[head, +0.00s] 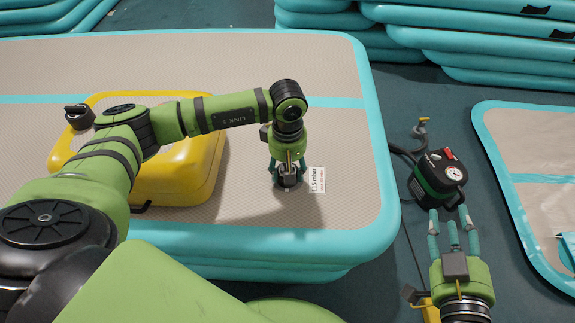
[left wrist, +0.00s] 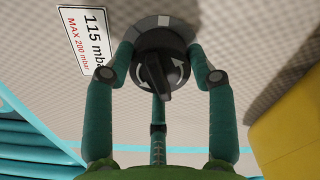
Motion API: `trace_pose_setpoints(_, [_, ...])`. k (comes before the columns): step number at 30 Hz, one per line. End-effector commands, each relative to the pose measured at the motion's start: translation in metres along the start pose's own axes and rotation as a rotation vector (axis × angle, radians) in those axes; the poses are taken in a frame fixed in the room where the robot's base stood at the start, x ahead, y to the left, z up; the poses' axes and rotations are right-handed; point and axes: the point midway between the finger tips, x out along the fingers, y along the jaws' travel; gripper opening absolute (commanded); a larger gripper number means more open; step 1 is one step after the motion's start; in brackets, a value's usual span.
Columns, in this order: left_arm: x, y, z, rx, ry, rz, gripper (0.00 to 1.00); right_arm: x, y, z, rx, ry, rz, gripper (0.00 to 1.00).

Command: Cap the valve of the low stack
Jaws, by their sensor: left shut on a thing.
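The low stack (head: 250,262) is a pile of grey-topped turquoise inflatable mats in front of me. My left gripper (head: 289,172) reaches straight down at its right part. It is shut on a black cap (left wrist: 162,72) with a raised ridge, also seen in the head view (head: 289,182). The cap sits over a pale ring (left wrist: 158,24) on the mat top; whether it is fully seated I cannot tell. The valve itself is hidden under it. A label (head: 317,180) reading 115 mbar is beside it. My right gripper (head: 452,222) is open, its fingers just below the pump.
A black and green pump (head: 438,178) with a gauge and hose is on the dark floor to the right. Other mats (head: 470,40) are piled behind, and one mat (head: 530,150) lies at right.

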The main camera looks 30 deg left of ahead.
Motion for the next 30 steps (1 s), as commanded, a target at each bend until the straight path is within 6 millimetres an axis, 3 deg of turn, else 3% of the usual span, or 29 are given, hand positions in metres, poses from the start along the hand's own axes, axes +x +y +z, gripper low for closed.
trace_pose_setpoints(12, [0.000,0.000,0.000,-0.104,-0.001,0.000,0.31,-0.001,0.000,-0.003,0.000,0.000,0.000,0.40])
trace_pose_setpoints(22, [-0.001,0.000,0.001,-0.499,-0.001,0.000,0.31,-0.002,0.001,-0.015,0.000,0.000,0.000,0.40])
trace_pose_setpoints(30, [0.000,0.000,0.000,-0.527,0.000,0.001,0.31,-0.002,0.001,-0.014,0.000,0.000,0.000,0.40])
